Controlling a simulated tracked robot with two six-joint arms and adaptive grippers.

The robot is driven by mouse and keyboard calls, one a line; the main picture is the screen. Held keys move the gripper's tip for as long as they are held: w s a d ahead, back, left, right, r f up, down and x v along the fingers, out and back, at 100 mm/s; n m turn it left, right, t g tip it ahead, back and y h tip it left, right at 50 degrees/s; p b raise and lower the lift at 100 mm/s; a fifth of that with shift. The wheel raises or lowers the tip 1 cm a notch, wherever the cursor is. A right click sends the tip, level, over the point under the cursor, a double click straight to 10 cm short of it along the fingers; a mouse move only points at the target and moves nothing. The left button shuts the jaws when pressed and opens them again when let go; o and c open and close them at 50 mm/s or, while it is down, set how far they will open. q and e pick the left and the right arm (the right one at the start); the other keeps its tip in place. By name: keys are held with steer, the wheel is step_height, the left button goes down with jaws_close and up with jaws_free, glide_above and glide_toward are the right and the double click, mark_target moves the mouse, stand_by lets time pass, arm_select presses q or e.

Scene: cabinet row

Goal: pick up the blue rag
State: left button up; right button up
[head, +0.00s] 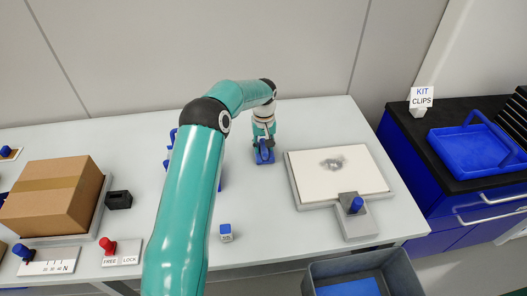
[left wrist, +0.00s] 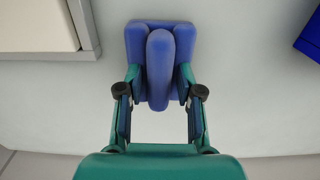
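The blue rag (head: 265,158) lies on the grey table, just left of the white board. In the left wrist view the rag (left wrist: 160,55) shows as a folded blue cloth with a raised middle ridge. My left gripper (head: 263,143) points down over the rag. In the left wrist view its fingertips (left wrist: 160,76) are apart, one on each side of the ridge, with a small gap visible to it. Contact with the outer folds cannot be made out. My right gripper is not in view.
A white board in a grey frame (head: 305,190) is right of the rag, with a blue-knobbed block (head: 356,206) in front. A small blue-topped cube (head: 226,233) and a cardboard box (head: 52,196) are left. Blue items partly hide behind my arm. A grey bin (head: 312,268) stands at the front.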

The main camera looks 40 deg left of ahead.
arm_select(q)
steer(key=shift+f, duration=0.1)
jaws_close()
steer(key=shift+w+r, duration=0.1)
steer(key=shift+r, duration=0.4)
step_height(320, 180, up, 10)
steer(key=shift+f, duration=0.1)
step_height(320, 180, up, 9)
steer(key=p, duration=0.2)
glide_above(264, 146)
steer(key=shift+a, duration=0.1)
steer(key=shift+w, duration=0.1)
